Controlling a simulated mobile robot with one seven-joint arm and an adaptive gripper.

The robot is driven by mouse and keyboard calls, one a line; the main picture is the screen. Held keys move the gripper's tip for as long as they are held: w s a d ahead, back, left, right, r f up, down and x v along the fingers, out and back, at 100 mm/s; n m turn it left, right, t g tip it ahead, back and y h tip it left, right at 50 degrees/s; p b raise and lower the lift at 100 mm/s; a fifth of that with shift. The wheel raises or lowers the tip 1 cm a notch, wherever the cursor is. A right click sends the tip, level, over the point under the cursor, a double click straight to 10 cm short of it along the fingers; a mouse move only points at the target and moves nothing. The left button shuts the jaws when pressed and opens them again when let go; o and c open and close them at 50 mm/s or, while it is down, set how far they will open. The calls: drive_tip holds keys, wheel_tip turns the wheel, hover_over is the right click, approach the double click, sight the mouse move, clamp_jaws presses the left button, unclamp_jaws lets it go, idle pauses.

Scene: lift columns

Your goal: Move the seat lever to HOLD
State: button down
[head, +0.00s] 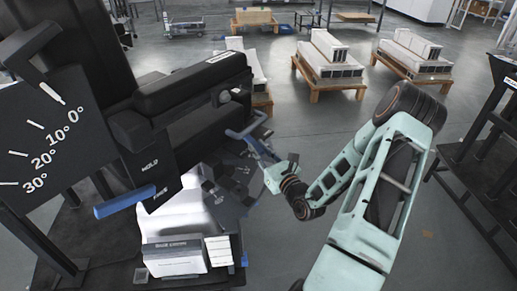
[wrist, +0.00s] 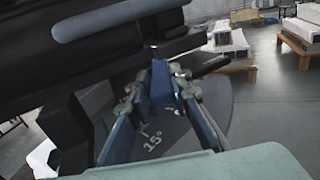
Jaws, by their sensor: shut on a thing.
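A black panel reads HOLD above FREE in the head view (head: 152,175). A blue lever bar (head: 125,201) sticks out to the left beside this panel, level with FREE. My gripper (head: 258,146) is at the far right side of the black seat assembly (head: 190,90). It is shut on a blue part, which shows between the fingers in the wrist view (wrist: 162,82). The gripper also shows there (wrist: 166,85), in front of a grey plate marked 15° (wrist: 165,140). Whether the held part joins the lever by the panel is hidden.
A dark scale plate (head: 45,150) with marks from 0° to 30° stands at the left. A white box (head: 175,255) sits below the seat. Loaded pallets (head: 328,65) stand behind, and a dark rack (head: 490,150) is at the right. Open floor lies between.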

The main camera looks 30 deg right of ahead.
drive_tip(key=shift+f, duration=0.1)
drive_tip(key=c, duration=1.8)
unclamp_jaws()
drive_tip(key=shift+o, duration=0.2)
drive_tip(key=s, duration=1.2)
drive_tip(key=shift+d, duration=0.15)
